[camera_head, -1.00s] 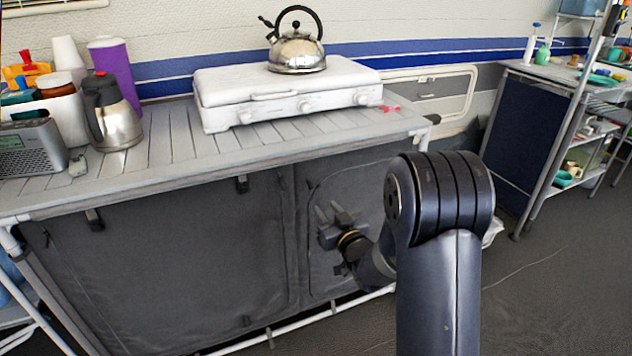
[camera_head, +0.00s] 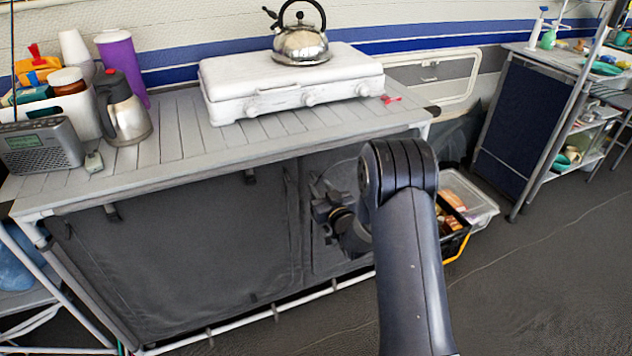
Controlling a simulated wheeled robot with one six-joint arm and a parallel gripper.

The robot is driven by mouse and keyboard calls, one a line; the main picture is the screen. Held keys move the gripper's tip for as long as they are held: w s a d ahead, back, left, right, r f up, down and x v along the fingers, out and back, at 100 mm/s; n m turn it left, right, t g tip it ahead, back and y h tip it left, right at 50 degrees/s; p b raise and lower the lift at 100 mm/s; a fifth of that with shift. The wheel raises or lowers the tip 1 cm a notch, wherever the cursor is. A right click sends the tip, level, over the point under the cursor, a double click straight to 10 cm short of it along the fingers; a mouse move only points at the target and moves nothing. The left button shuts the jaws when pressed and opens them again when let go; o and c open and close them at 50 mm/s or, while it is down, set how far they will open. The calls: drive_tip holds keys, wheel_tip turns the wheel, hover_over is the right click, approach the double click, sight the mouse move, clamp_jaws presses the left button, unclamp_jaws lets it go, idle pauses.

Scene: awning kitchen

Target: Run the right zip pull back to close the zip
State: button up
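The cupboard under the slatted table has a dark grey fabric front. Its right fabric panel (camera_head: 322,262) is partly hidden behind my arm. A curved zip line is faintly visible on this panel, but I cannot make out the right zip pull. My gripper (camera_head: 322,197) is in front of the upper part of the right panel, left of my arm's large joint. Its fingers are small and dark against the dark fabric, so I cannot tell their gap or whether they touch anything. The left fabric panel (camera_head: 190,255) hangs flat.
The table top (camera_head: 185,150) carries a white stove (camera_head: 290,85) with a kettle (camera_head: 300,42), a steel jug (camera_head: 124,110) and a radio (camera_head: 40,146). A clear bin (camera_head: 475,200) and a black crate (camera_head: 455,235) stand on the floor right of my arm. The floor at the right is clear.

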sight(315, 180)
drive_tip(key=shift+x, duration=2)
clamp_jaws()
